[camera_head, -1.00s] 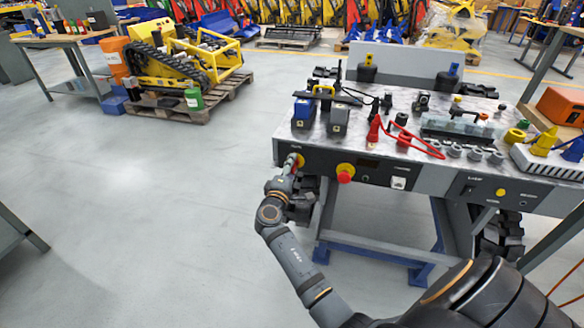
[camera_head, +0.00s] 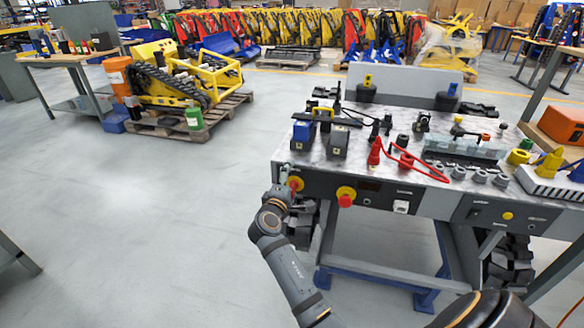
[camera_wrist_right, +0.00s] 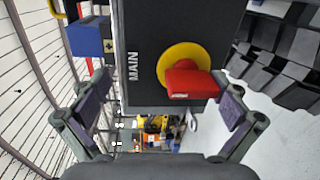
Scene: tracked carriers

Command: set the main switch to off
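The main switch (camera_head: 296,183) is a red handle on a yellow disc at the left end of the bench's dark front panel. In the right wrist view the switch (camera_wrist_right: 188,78) sits beside the word MAIN, its red handle lying across the picture toward the right finger. My right gripper (camera_head: 286,192) is just in front of the switch. In the right wrist view the gripper (camera_wrist_right: 160,104) has its fingers wide apart with nothing held between them. The handle is ahead of the fingers, right of their middle, and looks clear of them. My left gripper is not in view.
The bench top (camera_head: 370,165) holds blue and grey blocks, a red cable and fittings. Open floor (camera_head: 130,220) lies to the left.

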